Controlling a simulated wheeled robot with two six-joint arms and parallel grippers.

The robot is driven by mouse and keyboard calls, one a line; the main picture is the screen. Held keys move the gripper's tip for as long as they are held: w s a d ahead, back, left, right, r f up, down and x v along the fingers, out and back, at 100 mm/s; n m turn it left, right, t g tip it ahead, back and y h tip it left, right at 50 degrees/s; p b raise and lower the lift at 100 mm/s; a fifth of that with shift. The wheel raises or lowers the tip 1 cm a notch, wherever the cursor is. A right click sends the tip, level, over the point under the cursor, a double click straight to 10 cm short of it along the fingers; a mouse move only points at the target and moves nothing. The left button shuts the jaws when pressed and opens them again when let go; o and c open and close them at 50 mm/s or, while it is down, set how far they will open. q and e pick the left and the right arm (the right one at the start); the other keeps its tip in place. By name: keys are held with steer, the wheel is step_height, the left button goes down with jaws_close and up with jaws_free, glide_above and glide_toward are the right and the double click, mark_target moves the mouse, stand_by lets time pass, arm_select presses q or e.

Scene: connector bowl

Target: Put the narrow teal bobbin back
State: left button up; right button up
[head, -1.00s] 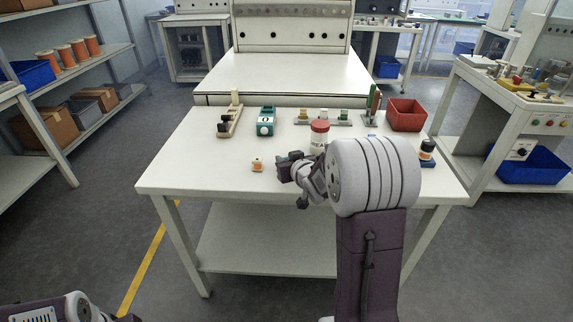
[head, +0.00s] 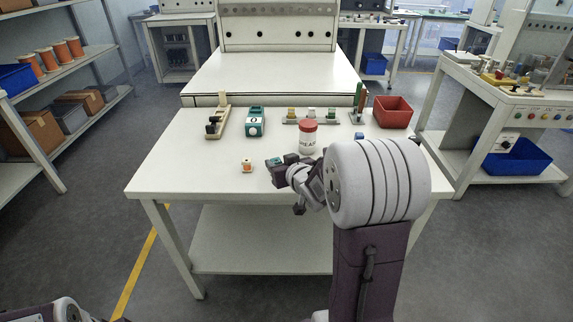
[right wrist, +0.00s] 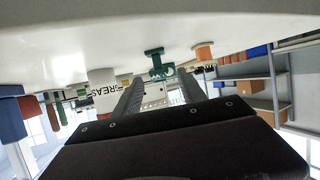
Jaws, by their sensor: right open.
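A narrow teal bobbin (right wrist: 154,53) stands on the table in the right wrist view, which is upside down, just beyond my fingertips. In the head view only a little teal (head: 274,162) shows, mostly behind my right gripper. My right gripper (head: 281,167) is open and low over the middle of the table. In the wrist view its fingers (right wrist: 160,88) point toward the bobbin, with nothing seen between them. A low rack (head: 298,121) at the table's back holds several small coloured pieces. My left gripper is out of view.
At the back are a wooden stand (head: 217,122), a teal device (head: 255,122) and a red bin (head: 393,112). The table's front left is clear.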

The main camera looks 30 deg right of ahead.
steer(key=v, duration=0.2)
steer(key=p+v, duration=0.1)
steer(key=v, duration=0.2)
steer(key=shift+w+r, duration=0.1)
steer(key=shift+r, duration=0.15)
steer(key=shift+s+a+b, duration=0.2)
steer(key=shift+s+b, duration=0.75)
steer(key=shift+b, duration=0.05)
steer(key=shift+s+r, duration=0.25)
steer(key=shift+s, duration=0.25)
